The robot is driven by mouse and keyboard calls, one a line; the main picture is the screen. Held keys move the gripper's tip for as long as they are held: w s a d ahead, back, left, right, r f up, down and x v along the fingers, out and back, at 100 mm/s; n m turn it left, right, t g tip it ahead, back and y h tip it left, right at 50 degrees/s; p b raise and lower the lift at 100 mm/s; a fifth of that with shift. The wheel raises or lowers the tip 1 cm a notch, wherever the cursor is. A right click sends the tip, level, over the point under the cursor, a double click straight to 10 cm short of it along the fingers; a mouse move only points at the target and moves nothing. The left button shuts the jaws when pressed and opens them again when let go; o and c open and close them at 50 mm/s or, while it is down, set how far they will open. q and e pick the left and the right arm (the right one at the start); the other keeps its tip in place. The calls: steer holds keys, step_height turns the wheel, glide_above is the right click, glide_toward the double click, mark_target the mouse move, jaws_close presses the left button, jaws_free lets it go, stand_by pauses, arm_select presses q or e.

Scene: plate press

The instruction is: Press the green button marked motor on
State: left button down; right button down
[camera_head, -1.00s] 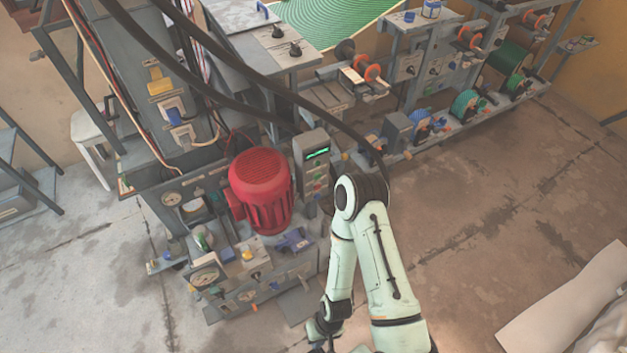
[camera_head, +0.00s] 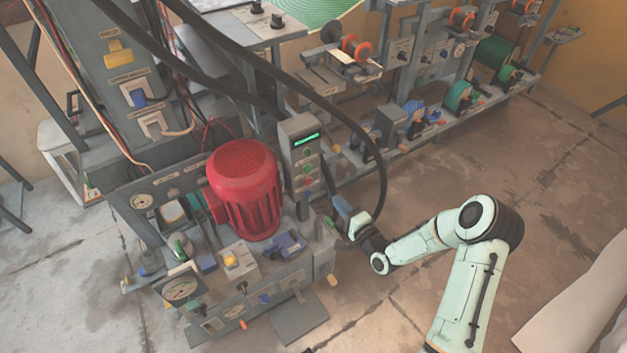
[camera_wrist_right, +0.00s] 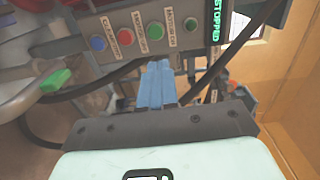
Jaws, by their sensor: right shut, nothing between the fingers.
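The grey control box (camera_head: 299,131) stands just right of the red motor (camera_head: 243,190), with a lit green display on top and coloured buttons below. In the right wrist view, two green buttons (camera_wrist_right: 155,30), a red button (camera_wrist_right: 126,37) and a blue button (camera_wrist_right: 97,43) sit in a row beside a display (camera_wrist_right: 215,22) reading STOPPED. My right gripper (camera_head: 341,204) is shut and empty, right of and below the box. Its blue fingers (camera_wrist_right: 157,84) point toward the panel, apart from the buttons.
A thick black hose (camera_head: 383,165) arches over the box and drops near my right gripper. A green lever (camera_wrist_right: 55,80) shows in the wrist view. The floor at right is open.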

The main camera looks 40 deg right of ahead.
mark_target(310, 166)
steer(key=shift+d+r, duration=0.15)
steer(key=shift+r, duration=0.1)
